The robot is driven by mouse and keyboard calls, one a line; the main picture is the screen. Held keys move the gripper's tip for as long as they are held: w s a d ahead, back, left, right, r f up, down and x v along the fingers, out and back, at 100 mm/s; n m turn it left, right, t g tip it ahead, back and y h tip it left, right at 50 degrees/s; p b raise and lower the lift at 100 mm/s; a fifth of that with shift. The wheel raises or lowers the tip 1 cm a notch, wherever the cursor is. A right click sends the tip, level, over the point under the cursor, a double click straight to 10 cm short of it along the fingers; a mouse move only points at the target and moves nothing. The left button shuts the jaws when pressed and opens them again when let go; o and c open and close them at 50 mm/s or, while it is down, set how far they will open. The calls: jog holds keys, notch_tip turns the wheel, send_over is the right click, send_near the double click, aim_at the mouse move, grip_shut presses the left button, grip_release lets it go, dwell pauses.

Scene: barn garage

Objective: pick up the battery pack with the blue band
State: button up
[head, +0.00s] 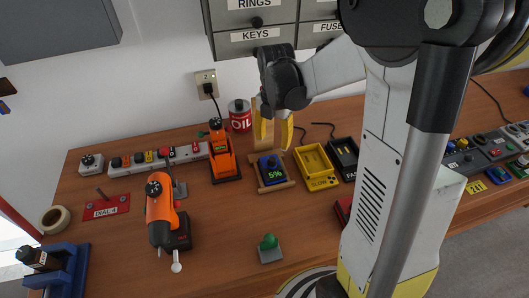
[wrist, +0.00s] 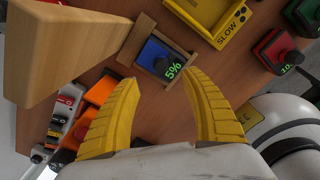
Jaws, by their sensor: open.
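The battery pack with the blue band (head: 271,170) is a dark block with a blue face and a green "5%" readout. It sits in a small wooden cradle (head: 262,188) on the workbench, and the wrist view shows the pack (wrist: 156,52) just beyond the fingertips. My gripper (head: 272,138) is open and empty, with its yellow fingers above and behind the pack in the head view. In the wrist view my gripper (wrist: 160,80) has its fingertips spread to either side of the pack's readout end, apparently apart from it.
A wooden post (wrist: 75,50) stands close to the left finger. The yellow SLOW charger (head: 316,168) and black FAST charger (head: 344,158) lie to the right. An orange tool (head: 222,158) and orange drill (head: 163,215) stand left. A green-knobbed block (head: 270,248) is in front.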

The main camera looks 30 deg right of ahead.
aim_at(272, 159)
jog(key=f, duration=0.1)
jog(key=f+b, duration=0.1)
jog(key=f, duration=0.3)
jog(key=shift+a+f, duration=0.1)
jog(key=shift+a, duration=0.2)
notch_tip(272, 159, down, 6)
jog(key=shift+s+d+r+b, duration=0.1)
jog(key=shift+d+r+b, duration=0.05)
jog(key=shift+b, duration=0.85)
jog(key=shift+c, duration=0.5)
grip_shut()
